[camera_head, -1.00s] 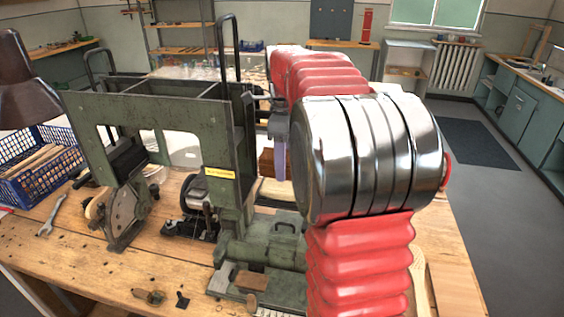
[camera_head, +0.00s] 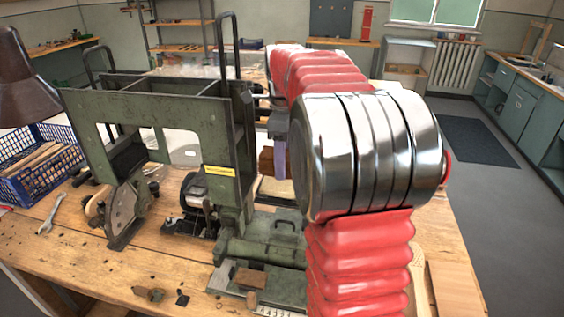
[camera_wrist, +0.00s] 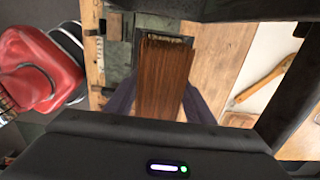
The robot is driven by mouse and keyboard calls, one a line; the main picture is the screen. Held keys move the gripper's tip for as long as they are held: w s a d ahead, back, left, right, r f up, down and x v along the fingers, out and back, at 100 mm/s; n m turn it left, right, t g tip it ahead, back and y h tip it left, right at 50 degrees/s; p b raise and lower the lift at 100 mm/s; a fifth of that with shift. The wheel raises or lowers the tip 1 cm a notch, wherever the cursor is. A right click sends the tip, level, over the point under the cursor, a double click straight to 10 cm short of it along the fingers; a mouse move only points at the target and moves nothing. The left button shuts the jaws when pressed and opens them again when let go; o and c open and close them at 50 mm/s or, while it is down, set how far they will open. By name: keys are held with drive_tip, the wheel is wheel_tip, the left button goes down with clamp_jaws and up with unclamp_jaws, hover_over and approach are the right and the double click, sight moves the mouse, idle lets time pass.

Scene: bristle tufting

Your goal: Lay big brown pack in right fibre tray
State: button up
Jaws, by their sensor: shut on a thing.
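The big brown pack (camera_wrist: 165,75) is a bundle of long brown fibres. My gripper (camera_wrist: 160,104) is shut on it, with one purple-grey finger on each side in the wrist view. In the head view a small part of the pack (camera_head: 266,160) shows beside a finger of my gripper (camera_head: 280,158), behind the green tufting machine (camera_head: 225,165). The pack appears held above the bench. I cannot pick out the right fibre tray for certain; my arm, the machine and the pack hide much of that area.
The wooden bench (camera_head: 130,262) carries a wrench (camera_head: 51,213) and a blue crate (camera_head: 40,172) at left. The machine's tall frame stands close left of my gripper. A wooden-handled brush (camera_wrist: 268,78) lies at right in the wrist view.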

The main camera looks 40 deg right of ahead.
drive_tip(key=shift+f, duration=0.8)
idle(0.9)
drive_tip(key=o, duration=1.2)
drive_tip(key=shift+o, duration=0.8)
drive_tip(key=shift+o, duration=1.4)
drive_tip(key=shift+r, duration=0.1)
drive_tip(key=shift+r, duration=3.9)
